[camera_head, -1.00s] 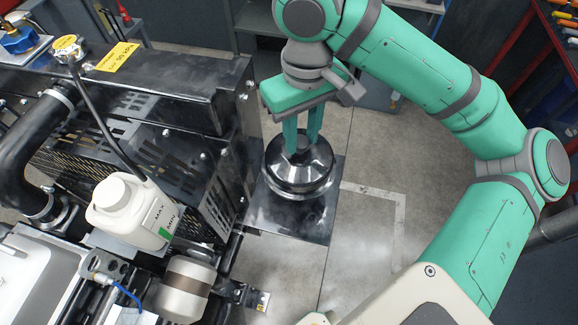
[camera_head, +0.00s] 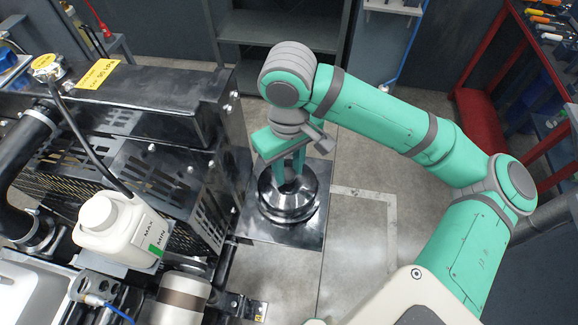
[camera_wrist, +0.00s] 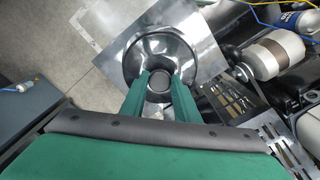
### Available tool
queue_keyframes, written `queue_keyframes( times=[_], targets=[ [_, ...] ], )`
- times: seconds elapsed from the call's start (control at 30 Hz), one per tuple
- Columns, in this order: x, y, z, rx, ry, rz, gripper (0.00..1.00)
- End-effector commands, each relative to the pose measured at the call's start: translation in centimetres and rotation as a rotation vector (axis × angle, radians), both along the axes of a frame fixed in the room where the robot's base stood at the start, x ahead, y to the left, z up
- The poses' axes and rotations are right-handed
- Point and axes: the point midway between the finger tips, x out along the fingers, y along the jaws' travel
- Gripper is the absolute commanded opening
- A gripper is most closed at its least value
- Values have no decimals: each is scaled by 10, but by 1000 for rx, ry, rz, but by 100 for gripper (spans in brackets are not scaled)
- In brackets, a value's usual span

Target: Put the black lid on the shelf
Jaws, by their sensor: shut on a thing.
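The black lid (camera_head: 289,200) is a round, glossy, stepped piece with a raised middle. In the head view it sits over a flat dark metal plate beside the engine; I cannot tell whether it touches the plate. My gripper (camera_head: 289,181) points down with its fingers shut on the lid's raised middle. In the wrist view the lid (camera_wrist: 158,52) lies beyond the green fingers, and my gripper (camera_wrist: 160,84) hides part of its near side. A grey shelf (camera_head: 262,28) stands at the back, top centre of the head view.
The black engine (camera_head: 120,130) with a white reservoir bottle (camera_head: 118,232) fills the left. The dark metal plate (camera_head: 308,238) juts out under the lid. Grey floor (camera_head: 360,230) is open to the right of the plate. A red tool rack (camera_head: 482,120) stands at the right.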

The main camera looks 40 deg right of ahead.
Motion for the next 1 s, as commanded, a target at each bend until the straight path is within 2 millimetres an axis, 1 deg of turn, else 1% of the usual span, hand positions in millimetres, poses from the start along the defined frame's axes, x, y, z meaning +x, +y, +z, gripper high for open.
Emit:
queue_keyframes(
  times=[0.13,0.17,0.2,0.23,0.53,0.67,0.77,1.0],
  targets=[
    [0,0,-3,0,-1,0,0],
    [0,0,-3,0,-1,0,33],
    [0,0,-3,0,-1,0,42],
    [0,0,-3,0,-1,0,47],
    [0,0,-2,0,0,0,47],
    [0,0,6,-1,-2,0,47],
    [1,0,20,-2,-2,1,47],
    [1,0,69,-2,-3,0,47]
  ],
)
